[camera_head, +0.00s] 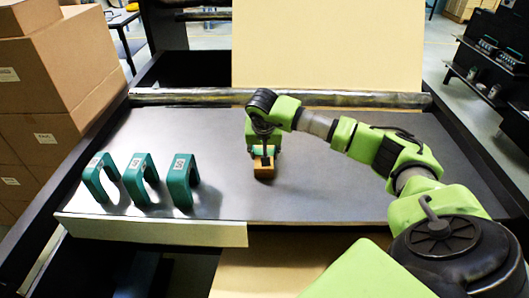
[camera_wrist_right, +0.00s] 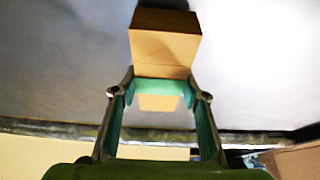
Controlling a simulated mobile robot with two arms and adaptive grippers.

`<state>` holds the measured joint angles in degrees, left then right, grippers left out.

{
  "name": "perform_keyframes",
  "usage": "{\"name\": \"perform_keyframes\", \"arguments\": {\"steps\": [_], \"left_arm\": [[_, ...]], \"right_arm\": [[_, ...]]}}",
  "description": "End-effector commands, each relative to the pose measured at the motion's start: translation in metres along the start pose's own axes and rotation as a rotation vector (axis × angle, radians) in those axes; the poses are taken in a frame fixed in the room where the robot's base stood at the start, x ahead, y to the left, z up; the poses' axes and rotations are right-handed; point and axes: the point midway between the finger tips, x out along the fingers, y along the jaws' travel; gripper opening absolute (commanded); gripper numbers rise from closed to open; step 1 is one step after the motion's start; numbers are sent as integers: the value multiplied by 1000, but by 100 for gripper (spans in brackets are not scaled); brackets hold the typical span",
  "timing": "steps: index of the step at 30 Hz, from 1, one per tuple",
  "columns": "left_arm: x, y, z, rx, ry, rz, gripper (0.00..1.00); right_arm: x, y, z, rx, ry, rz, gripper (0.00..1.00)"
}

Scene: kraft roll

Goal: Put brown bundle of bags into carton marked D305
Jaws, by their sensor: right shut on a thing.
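The brown bundle (camera_head: 264,171) is a small block with a teal band, near the middle of the dark table in the head view. In the right wrist view the bundle (camera_wrist_right: 164,52) sits between the fingertips, with the teal band across it. My right gripper (camera_head: 263,153) points down over it and is shut on it; the wrist view shows the fingers (camera_wrist_right: 160,92) on either side. I cannot tell whether the bundle touches the table. Brown cartons (camera_head: 50,85) are stacked at the left; their labels are too small to read, so I cannot pick out D305. My left gripper is not in view.
Three teal arch-shaped stands (camera_head: 140,180) with labels stand at the table's left. A roller bar (camera_head: 190,97) and a tall sheet of kraft paper (camera_head: 330,45) are behind. A pale strip (camera_head: 150,230) runs along the front edge. The dark tabletop (camera_head: 340,190) right of the bundle is clear.

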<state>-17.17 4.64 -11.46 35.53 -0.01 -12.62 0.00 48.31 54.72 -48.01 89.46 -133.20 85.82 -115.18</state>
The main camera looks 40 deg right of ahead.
Motion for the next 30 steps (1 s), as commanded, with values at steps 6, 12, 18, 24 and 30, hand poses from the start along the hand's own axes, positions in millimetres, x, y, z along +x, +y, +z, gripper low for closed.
{"name": "perform_keyframes", "arguments": {"steps": [6,12,18,24,30], "left_arm": [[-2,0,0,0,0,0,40],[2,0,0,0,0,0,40],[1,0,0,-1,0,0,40],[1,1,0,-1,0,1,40],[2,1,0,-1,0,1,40]], "right_arm": [[6,0,2,2,2,-1,16],[10,0,4,1,2,-1,16],[9,0,4,1,1,-1,58],[9,0,4,1,1,0,58],[-4,0,2,1,4,-3,58]]}}
